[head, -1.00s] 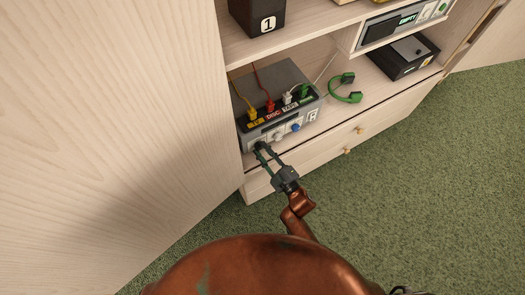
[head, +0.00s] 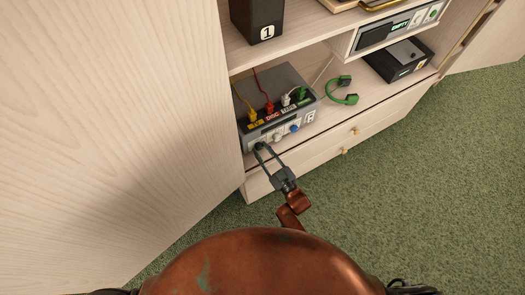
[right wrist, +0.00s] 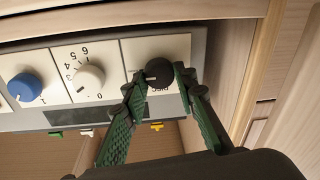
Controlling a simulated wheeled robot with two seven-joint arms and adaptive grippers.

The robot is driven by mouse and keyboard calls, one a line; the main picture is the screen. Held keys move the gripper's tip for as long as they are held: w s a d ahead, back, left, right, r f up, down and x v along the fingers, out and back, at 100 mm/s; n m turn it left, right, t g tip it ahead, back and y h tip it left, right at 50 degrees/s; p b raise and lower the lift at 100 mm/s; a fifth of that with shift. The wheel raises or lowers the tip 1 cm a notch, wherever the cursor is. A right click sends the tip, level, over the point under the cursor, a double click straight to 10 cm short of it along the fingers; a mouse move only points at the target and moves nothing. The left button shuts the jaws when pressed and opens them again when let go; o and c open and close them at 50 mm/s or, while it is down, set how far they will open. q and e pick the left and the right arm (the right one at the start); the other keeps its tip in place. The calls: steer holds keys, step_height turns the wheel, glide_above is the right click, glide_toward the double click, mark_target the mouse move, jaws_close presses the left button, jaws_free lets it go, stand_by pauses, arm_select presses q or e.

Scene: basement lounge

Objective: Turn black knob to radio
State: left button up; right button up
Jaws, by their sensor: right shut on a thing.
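The black knob (right wrist: 160,74) sits on the light front panel of a grey unit (right wrist: 200,42). My right gripper (right wrist: 159,77) is shut on the knob, one fingertip on each side. The knob's pale pointer line points left in the right wrist view. A partly hidden upside-down label, seemingly "DISC", shows below it. In the head view the unit (head: 310,117) stands on the cabinet shelf, with my right gripper (head: 262,149) at its front left; the knob shows only small and dark there. My left gripper is not in view.
A white knob (right wrist: 90,78) and a blue knob (right wrist: 25,87) sit beside the black one. Coloured plugs with cables stand on the unit. Green headphones (head: 343,98) and a black box (head: 398,62) lie to the right. The cabinet's side panel (head: 120,130) is close on the left.

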stand_by(0.5)
steer(key=o, duration=1.2)
steer(key=shift+c, duration=0.2)
steer(key=shift+s, duration=0.1)
steer(key=r+v, duration=0.1)
steer(key=v, duration=1)
steer(key=shift+s+d+f, duration=0.25)
steer(key=shift+s+f, duration=0.1)
steer(key=shift+f, duration=0.1)
steer(key=shift+f, duration=0.1)
